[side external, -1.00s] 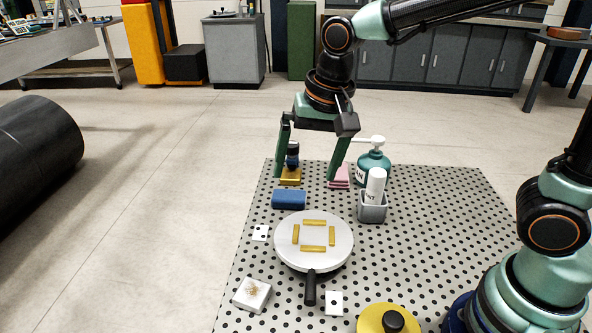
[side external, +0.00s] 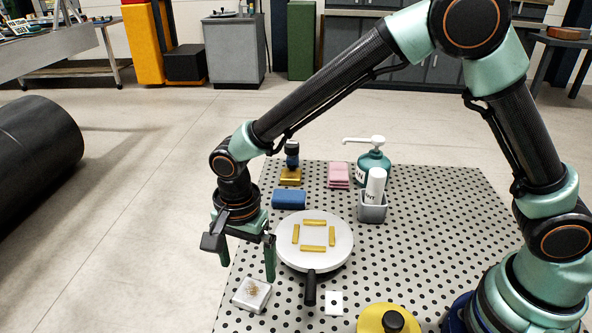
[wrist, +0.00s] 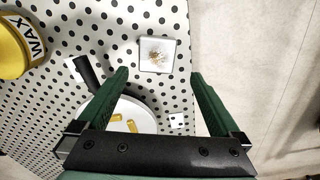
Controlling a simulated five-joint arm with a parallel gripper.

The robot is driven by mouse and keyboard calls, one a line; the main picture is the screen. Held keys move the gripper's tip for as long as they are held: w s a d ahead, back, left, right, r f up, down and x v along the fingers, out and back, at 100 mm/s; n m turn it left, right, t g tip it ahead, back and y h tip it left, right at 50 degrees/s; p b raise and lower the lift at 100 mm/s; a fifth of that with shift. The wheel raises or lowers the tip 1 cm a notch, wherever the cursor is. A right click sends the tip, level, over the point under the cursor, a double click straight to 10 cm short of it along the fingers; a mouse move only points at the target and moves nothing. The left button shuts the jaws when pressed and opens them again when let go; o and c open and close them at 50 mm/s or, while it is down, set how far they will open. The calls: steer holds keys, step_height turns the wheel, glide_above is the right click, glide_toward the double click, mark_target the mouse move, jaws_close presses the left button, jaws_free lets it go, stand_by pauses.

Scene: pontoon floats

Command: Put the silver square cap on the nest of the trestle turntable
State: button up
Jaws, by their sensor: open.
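The silver square cap (side external: 252,294), a flat pale square block with a brownish patch on top, lies on the perforated table near its front left edge; it also shows in the wrist view (wrist: 157,55). The trestle turntable (side external: 290,258) is a round white disc with a black handle. Its nest (side external: 314,249) is the square space between gold bars, and it is empty. My gripper (side external: 246,270) is open and empty, above and slightly behind the cap. In the wrist view the cap lies beyond and between the open fingertips (wrist: 160,73).
A yellow wax tin (side external: 375,320) is at the front.

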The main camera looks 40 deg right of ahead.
mark_target(252, 291)
steer(key=f, duration=0.3)
steer(key=s+f, duration=0.1)
steer(key=f, duration=0.1)
steer(key=shift+a+f, duration=0.1)
steer(key=shift+f, duration=0.15)
steer(key=shift+w+f, duration=0.1)
steer(key=shift+f, duration=0.35)
jaws_close()
steer(key=shift+r, duration=0.1)
